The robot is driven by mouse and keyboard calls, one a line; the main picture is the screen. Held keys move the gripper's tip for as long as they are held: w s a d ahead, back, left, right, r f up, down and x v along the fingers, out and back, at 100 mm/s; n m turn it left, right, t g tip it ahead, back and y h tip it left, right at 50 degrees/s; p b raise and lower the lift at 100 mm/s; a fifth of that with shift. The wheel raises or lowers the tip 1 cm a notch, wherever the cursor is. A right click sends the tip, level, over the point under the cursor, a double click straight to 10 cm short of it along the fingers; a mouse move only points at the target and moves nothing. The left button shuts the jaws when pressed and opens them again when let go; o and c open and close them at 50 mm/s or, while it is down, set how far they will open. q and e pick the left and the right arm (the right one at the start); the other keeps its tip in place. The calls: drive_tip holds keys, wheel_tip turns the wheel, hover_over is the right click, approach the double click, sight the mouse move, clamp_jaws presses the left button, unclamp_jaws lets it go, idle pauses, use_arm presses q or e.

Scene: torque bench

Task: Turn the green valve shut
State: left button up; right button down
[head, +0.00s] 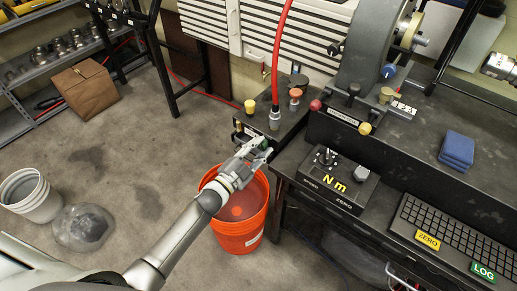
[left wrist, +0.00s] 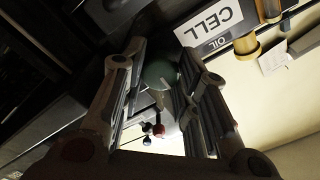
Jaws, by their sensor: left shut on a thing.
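The green valve (left wrist: 160,73) is a round dark-green knob on the front of the black bench block, seen between my left gripper's fingers in the left wrist view. In the head view only a bit of green (head: 265,145) shows at the fingertips. My left gripper (head: 259,151) reaches in from the lower left and is shut on the green valve. The fingers (left wrist: 163,88) lie on both sides of the knob. The fingers hide most of the valve in the head view, so its turn angle cannot be told. My right gripper is not in view.
An orange bucket (head: 238,240) stands under the left gripper. A red hose (head: 279,50), a yellow knob (head: 250,105) and an orange knob (head: 295,93) sit close by on the block. A torque readout (head: 340,181) and keyboard (head: 455,232) are to the right.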

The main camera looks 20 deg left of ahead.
use_arm(q)
drive_tip(key=shift+c, duration=0.2)
drive_tip(key=o, duration=1.1)
drive_tip(key=shift+c, duration=0.2)
drive_tip(key=v, duration=1.2)
drive_tip(key=s+a+f+n+g+y, duration=0.1)
drive_tip(key=s+f+n+g+y, duration=0.2)
drive_tip(key=f, duration=0.7)
drive_tip(key=s+a+f+n+g+y, duration=0.15)
drive_tip(key=s+f, duration=0.35)
drive_tip(key=f, duration=0.5)
drive_tip(key=s+a+f+n+g+y, duration=0.1)
drive_tip(key=s+f+n+g, duration=0.3)
drive_tip(key=f, duration=0.6)
drive_tip(key=s+f+g, duration=0.2)
drive_tip(key=s+f, duration=0.3)
drive_tip(key=s, duration=0.4)
drive_tip(key=s+d+f+n+g, duration=0.1)
drive_tip(key=s+f+g, duration=0.2)
drive_tip(key=s, duration=0.6)
drive_tip(key=s+f+n+g, duration=0.1)
drive_tip(key=s+f+g, duration=0.2)
drive_tip(key=s+f, duration=0.4)
drive_tip(key=s+y, duration=0.1)
drive_tip(key=s, duration=0.1)
drive_tip(key=shift+s+d, duration=0.15)
drive_tip(key=shift+s, duration=0.2)
